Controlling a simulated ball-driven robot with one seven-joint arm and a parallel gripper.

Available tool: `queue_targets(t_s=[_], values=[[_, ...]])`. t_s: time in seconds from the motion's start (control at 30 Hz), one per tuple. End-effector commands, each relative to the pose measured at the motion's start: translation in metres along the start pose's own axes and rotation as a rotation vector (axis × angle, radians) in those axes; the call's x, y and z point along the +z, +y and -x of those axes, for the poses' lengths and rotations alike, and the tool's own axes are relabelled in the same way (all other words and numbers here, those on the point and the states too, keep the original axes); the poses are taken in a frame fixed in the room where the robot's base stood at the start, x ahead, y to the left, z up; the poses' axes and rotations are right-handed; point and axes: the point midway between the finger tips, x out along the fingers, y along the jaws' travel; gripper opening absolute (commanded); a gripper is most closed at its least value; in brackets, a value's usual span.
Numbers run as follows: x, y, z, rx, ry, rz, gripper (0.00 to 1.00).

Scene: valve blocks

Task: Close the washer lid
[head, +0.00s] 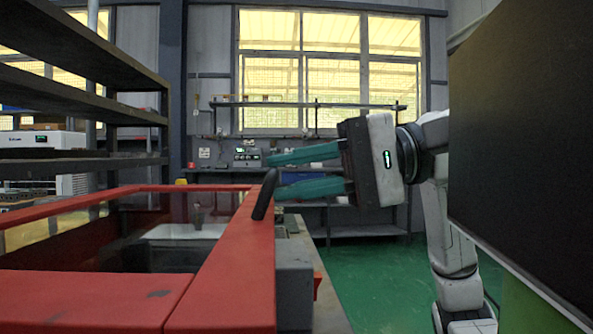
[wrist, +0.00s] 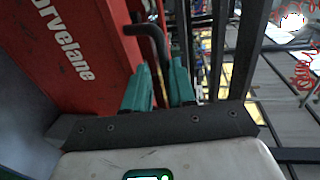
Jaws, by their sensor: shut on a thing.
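The washer lid (head: 238,245) is a red frame with a clear window at the lower left of the head view. It looks close to level; whether it is fully down I cannot tell. Its black handle (head: 264,197) stands at the right edge and also shows in the wrist view (wrist: 152,36). My gripper (head: 273,176) reaches in from the right, its teal fingers above and below the handle's upper end. It is shut on the handle. The fingers also show in the wrist view (wrist: 163,75), where they partly hide the grip.
Dark metal shelves (head: 80,95) stand at the left. A grey box (head: 294,285) sits beside the red washer edge. A large dark panel (head: 525,130) fills the right side. Green floor (head: 370,275) lies open between washer and panel. A red lettered panel (wrist: 75,50) shows in the wrist view.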

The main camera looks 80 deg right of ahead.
Motion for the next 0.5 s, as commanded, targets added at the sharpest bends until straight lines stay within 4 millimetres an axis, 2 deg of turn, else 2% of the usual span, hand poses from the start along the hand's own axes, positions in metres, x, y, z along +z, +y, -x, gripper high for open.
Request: queue_targets(t_s=[0.03, 0.07, 0.1, 0.2, 0.5], values=[[0.0020, 0.0140, -0.0018, 0.041, -0.004, -0.001, 0.00], [0.0020, 0.0141, -0.0018, 0.041, -0.004, -0.001, 0.00], [0.0020, 0.0142, -0.0018, 0.041, -0.005, -0.002, 0.27], [0.0019, 0.0138, -0.0019, 0.040, -0.004, -0.001, 0.37], [0.0012, 0.0114, -0.0016, 0.038, -0.001, 0.000, 0.37]])
